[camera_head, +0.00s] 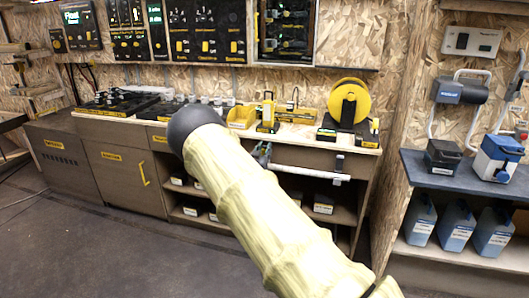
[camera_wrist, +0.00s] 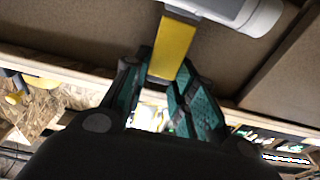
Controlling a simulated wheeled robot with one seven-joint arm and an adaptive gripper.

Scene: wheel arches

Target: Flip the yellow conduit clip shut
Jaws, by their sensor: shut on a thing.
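The yellow conduit clip (camera_wrist: 175,45) shows in the wrist view as a flat yellow strap reaching from the white conduit (camera_wrist: 238,12) down between my fingers. My gripper (camera_wrist: 158,75) has its dark teal fingers on either side of the strap's end, shut on it. In the head view the white conduit (camera_head: 305,173) runs along the bench front below the worktop. A small part of my gripper (camera_head: 263,153) shows there at the conduit's left end. My pale arm hides the rest of it, and I cannot make out the yellow clip in that view.
The wooden workbench (camera_head: 115,119) carries tools, a yellow bin (camera_head: 241,116) and a yellow reel (camera_head: 348,104). Open shelves lie below the conduit. A blue-topped shelf unit (camera_head: 420,165) with several blue jugs stands at right. The floor at front left is clear.

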